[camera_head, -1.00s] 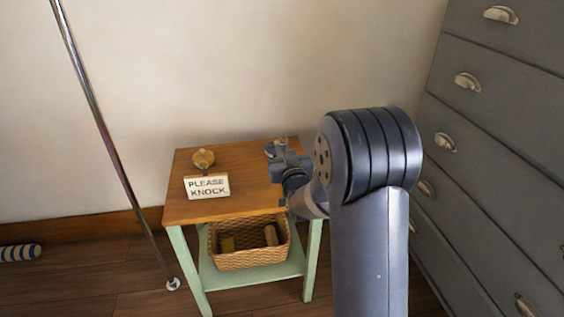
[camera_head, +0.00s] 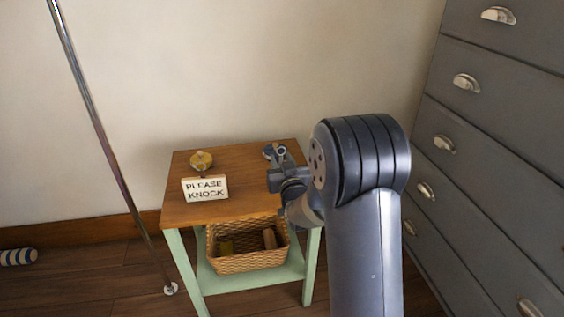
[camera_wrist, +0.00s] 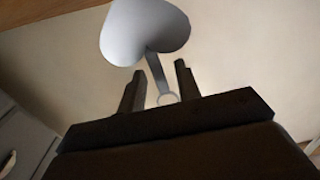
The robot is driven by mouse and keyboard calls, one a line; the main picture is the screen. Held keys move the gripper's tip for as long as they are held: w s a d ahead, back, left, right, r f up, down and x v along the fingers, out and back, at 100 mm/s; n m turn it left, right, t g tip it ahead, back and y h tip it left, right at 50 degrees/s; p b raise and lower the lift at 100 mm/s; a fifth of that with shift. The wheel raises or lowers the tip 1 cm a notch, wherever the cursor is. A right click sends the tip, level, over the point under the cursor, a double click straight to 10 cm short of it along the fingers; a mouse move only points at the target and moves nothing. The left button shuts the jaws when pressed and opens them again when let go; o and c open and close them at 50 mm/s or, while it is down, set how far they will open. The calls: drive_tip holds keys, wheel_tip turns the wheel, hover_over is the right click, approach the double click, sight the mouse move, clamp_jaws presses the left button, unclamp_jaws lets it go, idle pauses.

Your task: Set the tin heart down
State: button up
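The tin heart (camera_wrist: 145,30) is silver-grey and fills the top middle of the wrist view, its upper end cut off. A thin stem (camera_wrist: 157,74) runs from its notch to a small ring between the two close-set fingers of my gripper (camera_wrist: 158,66). The heart stands out against the wall, beyond the fingertips. In the head view the heart (camera_head: 270,151) is a small grey shape at the back right of the side table (camera_head: 240,170), beside my gripper.
A "PLEASE KNOCK" sign (camera_head: 205,188) and a brass-coloured object (camera_head: 201,160) occupy the table's left side. The tabletop between them and my gripper is clear. A wicker basket (camera_head: 247,262) sits on the lower shelf. A grey dresser (camera_head: 490,130) stands right, a metal pole (camera_head: 100,130) left.

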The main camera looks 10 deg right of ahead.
drive_tip(key=shift+r, duration=0.2)
drive_tip(key=s+p, duration=0.1)
drive_tip(key=s, duration=1.1)
drive_tip(key=shift+d+f, duration=0.15)
